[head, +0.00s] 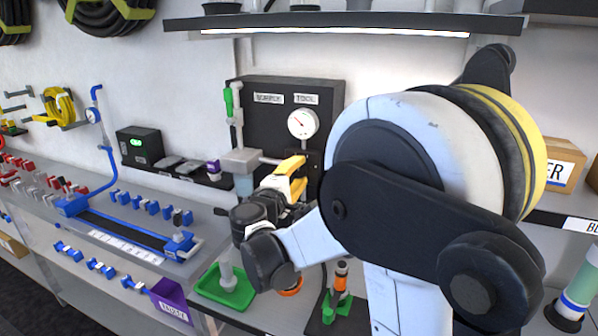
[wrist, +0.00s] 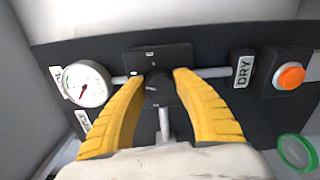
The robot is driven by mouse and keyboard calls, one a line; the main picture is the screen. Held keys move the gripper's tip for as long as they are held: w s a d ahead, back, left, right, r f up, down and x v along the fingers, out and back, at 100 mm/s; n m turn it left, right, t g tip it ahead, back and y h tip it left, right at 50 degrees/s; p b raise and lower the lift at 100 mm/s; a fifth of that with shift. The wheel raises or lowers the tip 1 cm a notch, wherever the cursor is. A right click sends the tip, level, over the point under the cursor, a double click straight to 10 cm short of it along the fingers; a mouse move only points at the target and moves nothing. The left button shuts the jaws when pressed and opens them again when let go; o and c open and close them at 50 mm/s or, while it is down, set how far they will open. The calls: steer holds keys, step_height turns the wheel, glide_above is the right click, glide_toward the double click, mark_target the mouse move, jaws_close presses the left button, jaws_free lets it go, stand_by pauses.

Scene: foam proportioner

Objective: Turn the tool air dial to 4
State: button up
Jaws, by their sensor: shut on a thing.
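The tool air dial (wrist: 158,82) is a dark knob on a black square plate in the wrist view. The yellow fingers of my gripper (wrist: 162,78) are shut on it, one on each side. Small light marks show on the plate, too small to read, so I cannot tell the dial's setting. In the head view my gripper (head: 298,172) reaches the black panel (head: 270,120) below the TOOL label (head: 306,99); the dial is hidden there. The round white gauge (head: 302,123) has a red needle; it also shows left of the dial in the wrist view (wrist: 87,84).
An orange button (wrist: 289,76) and a DRY label (wrist: 242,69) sit right of the dial. A green-handled valve (head: 229,102) is at the panel's left. A green tray (head: 226,286) lies below. A shelf (head: 345,24) overhangs the panel.

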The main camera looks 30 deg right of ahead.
steer(key=shift+m, duration=0.5)
steer(key=o, duration=1.2)
steer(key=v, duration=1.2)
